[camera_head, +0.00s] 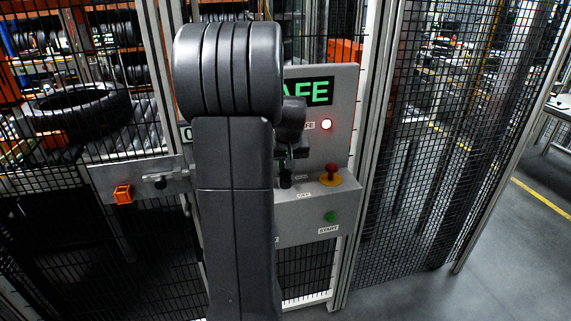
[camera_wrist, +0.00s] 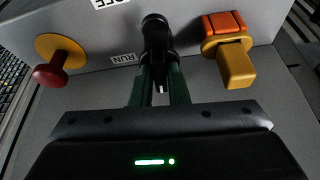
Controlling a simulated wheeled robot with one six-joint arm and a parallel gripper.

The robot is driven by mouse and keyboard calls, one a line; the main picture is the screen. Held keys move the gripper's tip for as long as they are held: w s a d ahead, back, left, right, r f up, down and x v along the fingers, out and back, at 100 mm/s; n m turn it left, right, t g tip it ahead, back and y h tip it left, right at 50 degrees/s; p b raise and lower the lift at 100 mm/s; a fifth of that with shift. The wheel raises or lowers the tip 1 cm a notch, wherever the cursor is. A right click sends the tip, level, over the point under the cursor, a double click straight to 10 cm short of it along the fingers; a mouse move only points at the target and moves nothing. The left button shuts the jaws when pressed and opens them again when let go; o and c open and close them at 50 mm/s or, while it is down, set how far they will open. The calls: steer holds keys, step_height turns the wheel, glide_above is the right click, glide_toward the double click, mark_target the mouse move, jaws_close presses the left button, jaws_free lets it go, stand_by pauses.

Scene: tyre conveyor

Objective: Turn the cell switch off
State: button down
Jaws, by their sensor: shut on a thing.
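The cell switch, a black knob (camera_wrist: 157,38), stands on the grey control box. It also shows in the head view (camera_head: 286,181), just beside my arm. My gripper (camera_wrist: 160,72) has its two green-sided fingers closed on the knob from both sides. In the head view my gripper is dark and partly hidden behind my arm. A RUN label (camera_wrist: 123,58) and part of an OFF label (camera_wrist: 113,3) are on the box near the knob. The exact angle of the knob is hard to tell.
A red emergency button (camera_head: 331,171) on a yellow base and a green START button (camera_head: 331,216) are right of the switch. An orange-yellow latch piece (camera_wrist: 228,48) is nearby. Mesh fencing (camera_head: 430,130) borders the box.

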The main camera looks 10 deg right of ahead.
steer(key=shift+n+y, duration=0.3)
steer(key=shift+n, duration=0.4)
steer(key=c, duration=1.4)
jaws_free()
steer(key=shift+c, duration=0.2)
steer(key=b+v, duration=0.1)
steer(key=v, duration=1.3)
steer(key=shift+d+f, duration=0.1)
steer(key=shift+f, duration=0.05)
